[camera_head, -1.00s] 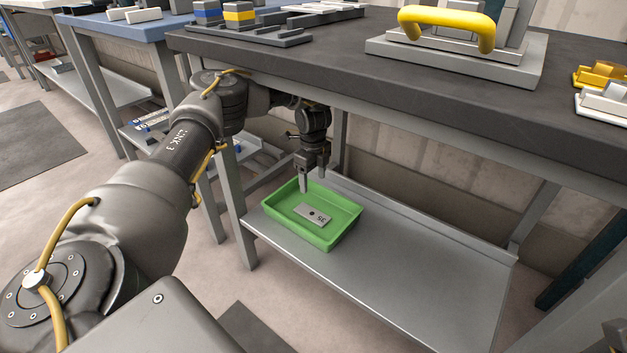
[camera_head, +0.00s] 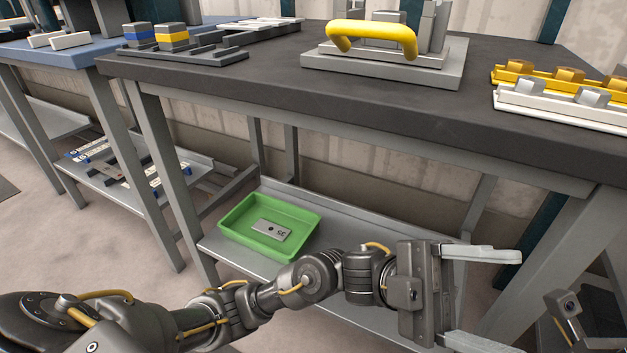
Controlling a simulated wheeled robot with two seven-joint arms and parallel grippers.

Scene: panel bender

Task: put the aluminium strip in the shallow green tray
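The aluminium strip (camera_head: 271,230) is a flat grey plate with a dark hole and a printed number. It lies flat inside the shallow green tray (camera_head: 232,215), on its floor. The tray sits on the lower shelf under the dark bench. My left gripper (camera_head: 513,299) is open and empty, its two pale fingers wide apart and pointing right. It is to the right of the tray and apart from it, in front of the shelf. Part of my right gripper (camera_head: 567,318) shows at the lower right edge, cut off, so its fingers cannot be judged.
The dark bench top (camera_head: 260,80) overhangs the grey lower shelf (camera_head: 340,230). On it are a fixture with a yellow handle (camera_head: 372,34), yellow and white racks of blocks (camera_head: 560,100) and a dark holder with small blocks (camera_head: 172,40). Bench legs (camera_head: 165,170) stand left of the tray.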

